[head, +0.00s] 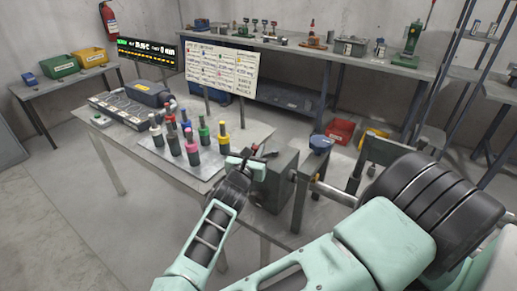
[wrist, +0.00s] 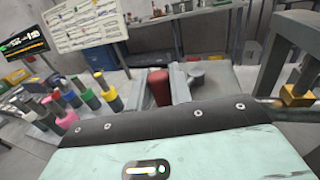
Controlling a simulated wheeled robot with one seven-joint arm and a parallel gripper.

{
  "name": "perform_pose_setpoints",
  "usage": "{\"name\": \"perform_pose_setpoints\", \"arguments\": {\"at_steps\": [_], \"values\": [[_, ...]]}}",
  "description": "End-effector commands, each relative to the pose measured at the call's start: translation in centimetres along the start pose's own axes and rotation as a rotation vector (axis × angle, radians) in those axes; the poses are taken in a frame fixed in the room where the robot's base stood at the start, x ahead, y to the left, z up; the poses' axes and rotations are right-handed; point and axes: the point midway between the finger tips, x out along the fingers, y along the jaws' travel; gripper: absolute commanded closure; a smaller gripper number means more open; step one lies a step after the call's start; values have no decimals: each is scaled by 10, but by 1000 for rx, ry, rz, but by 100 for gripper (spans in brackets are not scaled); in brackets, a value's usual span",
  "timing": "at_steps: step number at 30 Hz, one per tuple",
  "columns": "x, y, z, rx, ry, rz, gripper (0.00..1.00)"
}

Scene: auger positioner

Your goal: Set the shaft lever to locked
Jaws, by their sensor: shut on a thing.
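The shaft lever's red handle (wrist: 158,86) stands between my gripper's grey fingers in the wrist view. In the head view only a small red part of the lever (head: 256,147) shows at my gripper (head: 250,158). My gripper is shut on the handle, beside the top of a grey-green housing (head: 279,178). The fingers and hand hide the lever's lower part, so its exact angle cannot be told.
Several colour-capped posts stand on a plate (head: 235,133) left of my gripper. A blue-topped post (head: 320,144) and large dark rollers (head: 425,205) stand to the right. A long bench (head: 300,103) with tools runs along the back wall.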

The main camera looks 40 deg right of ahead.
Motion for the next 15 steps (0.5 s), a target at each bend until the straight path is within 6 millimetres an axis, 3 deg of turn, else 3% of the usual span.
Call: {"name": "perform_pose_setpoints", "arguments": {"at_steps": [11,12,14,15], "values": [[0,1,2,1,-4,3,100],[0,1,2,1,-4,3,76],[0,1,2,0,-4,3,60],[0,1,1,0,-4,3,60]]}}
